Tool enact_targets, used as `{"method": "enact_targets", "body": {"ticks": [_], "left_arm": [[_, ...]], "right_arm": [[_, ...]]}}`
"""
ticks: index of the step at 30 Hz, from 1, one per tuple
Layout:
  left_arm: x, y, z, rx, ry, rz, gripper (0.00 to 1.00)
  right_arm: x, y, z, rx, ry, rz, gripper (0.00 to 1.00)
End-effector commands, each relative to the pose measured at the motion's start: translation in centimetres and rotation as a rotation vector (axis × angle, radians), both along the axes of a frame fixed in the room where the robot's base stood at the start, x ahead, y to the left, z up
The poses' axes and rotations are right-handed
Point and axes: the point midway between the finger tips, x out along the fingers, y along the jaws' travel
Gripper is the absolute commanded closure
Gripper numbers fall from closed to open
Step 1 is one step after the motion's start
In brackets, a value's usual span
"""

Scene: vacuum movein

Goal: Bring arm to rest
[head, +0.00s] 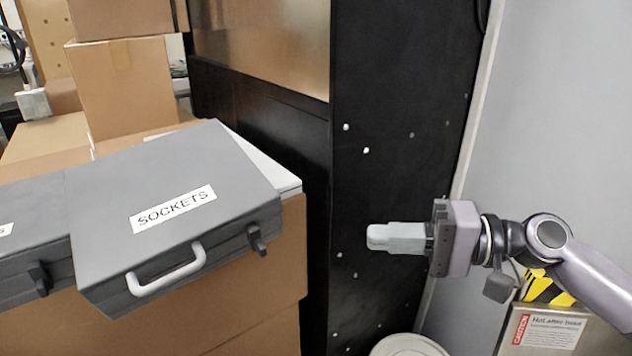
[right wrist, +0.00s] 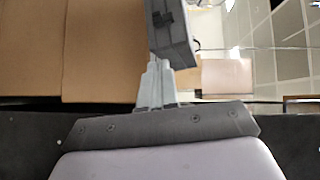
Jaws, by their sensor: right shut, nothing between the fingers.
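My right arm comes in from the right edge of the head view. Its gripper (head: 378,237) points left, level, with the light grey fingers together and nothing between them. It is in front of the black cabinet side panel (head: 400,100) and to the right of the grey case labelled SOCKETS (head: 110,210), with a gap between. In the right wrist view the shut fingers (right wrist: 158,72) point up the picture, and a grey case (right wrist: 172,40) shows beyond their tips. I cannot make out my left gripper in either view.
The SOCKETS case lies on cardboard boxes (head: 270,322), overlapping another grey case (head: 30,230) at left. More boxes (head: 122,85) stand behind. A grey wall (head: 570,110) is at right. A caution sign (head: 545,330) and a white round lid (head: 408,347) sit below my right arm.

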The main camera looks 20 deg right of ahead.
Motion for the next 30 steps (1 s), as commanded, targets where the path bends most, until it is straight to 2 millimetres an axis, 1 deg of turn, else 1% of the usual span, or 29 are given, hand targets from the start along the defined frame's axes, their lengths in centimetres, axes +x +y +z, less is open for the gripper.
{"method": "enact_targets", "body": {"ticks": [2,4,5,7,8,11,12,17,21,23,27,30], "left_arm": [[0.0,0.0,0.0,0.000,0.000,0.000,1.00],[0.0,0.0,0.1,0.000,0.000,0.000,1.00],[0.0,0.0,0.2,0.000,-0.001,0.000,1.00],[0.0,0.0,0.3,0.000,-0.001,0.000,1.00],[0.0,0.0,0.4,0.000,-0.001,0.000,1.00],[0.0,0.0,0.8,0.000,-0.001,0.000,1.00],[0.0,0.0,0.9,0.000,-0.001,0.000,1.00],[0.0,0.0,1.4,-0.001,-0.001,-0.001,1.00],[0.0,0.0,1.8,-0.001,-0.001,-0.001,1.00],[0.0,0.0,2.0,-0.002,-0.001,0.000,1.00],[0.0,-0.1,2.4,-0.002,-0.001,0.000,1.00],[0.0,-0.1,2.7,-0.002,-0.001,0.000,1.00]], "right_arm": [[0.0,0.0,-0.1,-0.002,-0.002,-0.003,1.00],[0.2,0.0,-0.7,-0.012,-0.008,-0.014,1.00],[0.3,0.0,-1.1,-0.021,-0.014,-0.022,1.00],[0.7,-0.1,-2.7,-0.052,-0.034,-0.051,1.00],[0.8,-0.1,-3.5,-0.072,-0.044,-0.067,1.00],[1.4,-0.2,-6.9,-0.155,-0.092,-0.130,1.00],[1.5,-0.3,-8.4,-0.195,-0.111,-0.156,1.00],[1.2,-0.5,-14.1,-0.365,-0.185,-0.243,1.00],[0.2,-0.7,-18.8,-0.530,-0.243,-0.298,1.00],[-0.5,-0.8,-20.6,-0.603,-0.266,-0.315,1.00],[-2.7,-0.7,-24.6,-0.783,-0.318,-0.333,1.00],[-4.5,-0.6,-27.1,-0.915,-0.354,-0.330,1.00]]}}
